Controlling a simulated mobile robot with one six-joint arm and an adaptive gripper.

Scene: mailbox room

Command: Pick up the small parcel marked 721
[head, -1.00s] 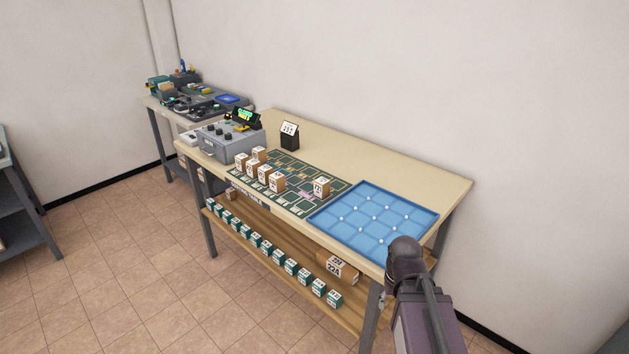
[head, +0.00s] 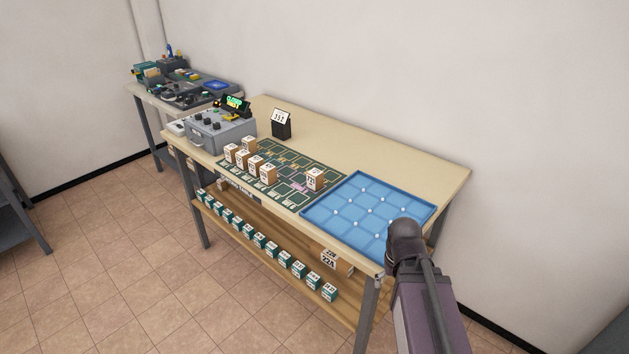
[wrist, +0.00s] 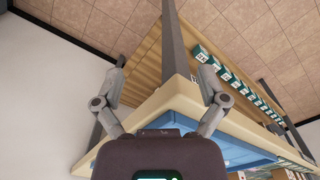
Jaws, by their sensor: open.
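Several small brown parcels with white printed labels stand on the dark green mat (head: 285,157) on the table. One parcel (head: 315,179) stands apart near the mat's right end; its label seems to begin with 7, but I cannot read it fully. The others form a group (head: 254,163) at the mat's left front. I cannot tell for certain which is 721. My gripper (wrist: 160,78) is open and empty in the wrist view, its fingers spread on either side of the table corner (wrist: 172,92). It is apart from the mat parcels. The head view shows my arm but not the fingertips.
A blue gridded tray (head: 352,181) with white knobs lies right of the mat. A grey device (head: 220,133) and a number stand (head: 282,124) are behind left. The lower shelf holds a row of teal boxes (head: 260,240) and a larger box (head: 331,259). The table's back is clear.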

